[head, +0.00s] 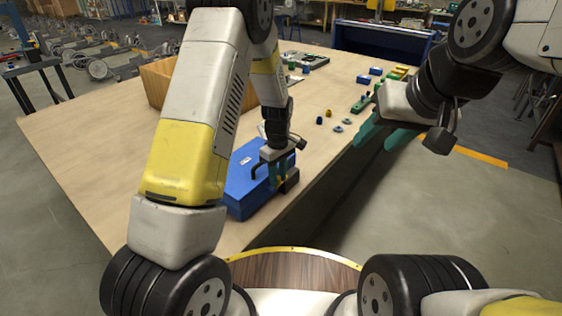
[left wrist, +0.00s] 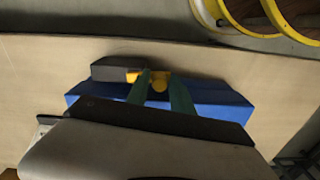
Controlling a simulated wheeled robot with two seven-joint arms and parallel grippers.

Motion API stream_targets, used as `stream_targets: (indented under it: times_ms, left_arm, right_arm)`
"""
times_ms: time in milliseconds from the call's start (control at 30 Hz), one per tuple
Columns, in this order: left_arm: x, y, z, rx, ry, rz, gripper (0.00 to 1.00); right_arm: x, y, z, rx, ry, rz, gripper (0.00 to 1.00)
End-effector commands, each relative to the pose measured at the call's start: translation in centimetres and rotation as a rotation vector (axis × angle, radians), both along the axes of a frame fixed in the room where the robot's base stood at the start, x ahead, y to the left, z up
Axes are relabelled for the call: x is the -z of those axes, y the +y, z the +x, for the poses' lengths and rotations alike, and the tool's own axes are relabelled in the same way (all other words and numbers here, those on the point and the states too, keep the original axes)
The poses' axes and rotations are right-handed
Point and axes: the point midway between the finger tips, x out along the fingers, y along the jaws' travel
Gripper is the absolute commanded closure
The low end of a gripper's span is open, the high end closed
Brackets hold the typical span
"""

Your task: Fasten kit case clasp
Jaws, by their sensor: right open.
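The blue kit case (head: 245,180) lies on the near part of the table, close to its front right edge. It also shows in the left wrist view (left wrist: 215,98), with a dark block (left wrist: 115,68) and a yellow clasp part (left wrist: 133,76) along its side. My left gripper (head: 280,178) is at the case's right side. In the left wrist view its green fingertips (left wrist: 158,86) stand apart with a yellow part between them; whether they press on it I cannot tell. My right gripper (head: 383,134) is open and empty, over the table's right edge.
A wooden box (head: 155,84) stands behind my left arm. Small blue, yellow and green parts (head: 322,119) and a green strip (head: 362,103) lie farther back on the table (head: 80,130). The table's left part is clear. A blue bin (head: 385,42) stands beyond.

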Motion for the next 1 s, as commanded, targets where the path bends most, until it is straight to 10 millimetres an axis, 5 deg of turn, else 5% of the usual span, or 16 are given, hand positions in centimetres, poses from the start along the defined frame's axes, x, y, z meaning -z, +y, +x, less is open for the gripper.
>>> stream_targets:
  times_ms: [133, 767, 800, 867, 1000]
  left_arm:
    - [-0.02, -0.01, 0.01, 0.000, 0.000, 0.000, 1.00]
    - [-0.06, 0.54, 0.38, 0.127, -0.003, 0.000, 1.00]
    - [-0.07, 0.54, 0.38, 0.127, -0.003, 0.000, 0.75]
    - [-0.06, 0.54, 0.37, 0.126, -0.002, 0.001, 0.63]
    - [-0.04, 0.53, 0.33, 0.126, -0.001, 0.000, 0.59]
  right_arm:
    - [0.00, 0.00, 0.00, 0.000, 0.000, 0.000, 0.54]
    - [0.00, 0.00, 0.00, 0.000, 0.000, 0.000, 0.54]
    - [0.00, 0.00, 0.00, 0.000, 0.000, 0.000, 0.54]
    - [0.00, 0.00, 0.00, 0.000, 0.000, 0.000, 0.54]
    - [0.00, 0.00, 0.00, 0.000, 0.000, 0.000, 0.54]
